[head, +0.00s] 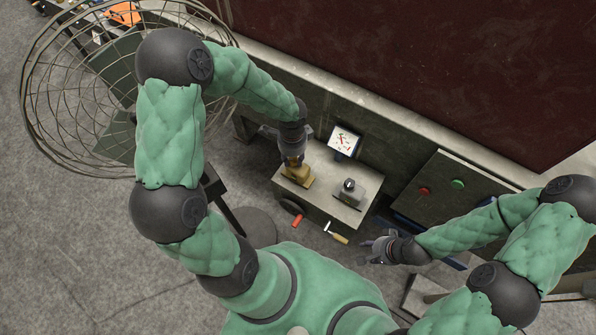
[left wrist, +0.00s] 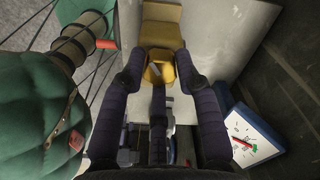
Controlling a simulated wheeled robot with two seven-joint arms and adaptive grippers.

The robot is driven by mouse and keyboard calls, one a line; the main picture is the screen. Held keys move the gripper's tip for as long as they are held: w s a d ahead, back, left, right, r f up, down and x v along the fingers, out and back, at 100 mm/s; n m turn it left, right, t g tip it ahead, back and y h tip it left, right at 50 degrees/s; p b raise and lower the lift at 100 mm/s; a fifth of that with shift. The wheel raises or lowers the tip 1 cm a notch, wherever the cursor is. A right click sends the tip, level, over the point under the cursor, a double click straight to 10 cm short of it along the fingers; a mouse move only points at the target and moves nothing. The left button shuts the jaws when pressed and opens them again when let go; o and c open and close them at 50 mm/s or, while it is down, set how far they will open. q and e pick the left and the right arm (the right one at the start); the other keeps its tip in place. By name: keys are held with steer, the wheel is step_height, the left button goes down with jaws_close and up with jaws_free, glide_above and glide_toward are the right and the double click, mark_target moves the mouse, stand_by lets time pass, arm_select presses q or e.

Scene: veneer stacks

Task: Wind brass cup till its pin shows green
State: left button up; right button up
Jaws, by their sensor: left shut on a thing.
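The brass cup (left wrist: 160,72) sits at the end of a yellow-brass block (left wrist: 161,35) on a pale bench top. In the head view the brass fixture (head: 297,174) stands on the left part of the bench. My left gripper (head: 292,158) reaches down over it. In the left wrist view my left gripper's fingers (left wrist: 159,68) are closed around the cup. A small grey part shows on the cup; no green is visible and I cannot make out the pin. My right gripper (head: 373,249) is empty with fingers spread, apart from the bench's front right side.
A dark knob-topped fixture (head: 349,190) stands right of the brass one. A display with red marks (head: 344,141) stands behind. A red-handled tool (head: 297,221) and a yellow-handled tool (head: 338,237) are at the bench front. A wire cage (head: 75,95) is at left.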

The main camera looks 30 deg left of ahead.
arm_select(q)
steer(key=shift+m+p, duration=2.05)
steer(key=shift+m, duration=1.05)
stand_by(0.7)
steer(key=o, duration=0.8)
step_height(320, 180, up, 6)
steer(key=p, duration=0.5)
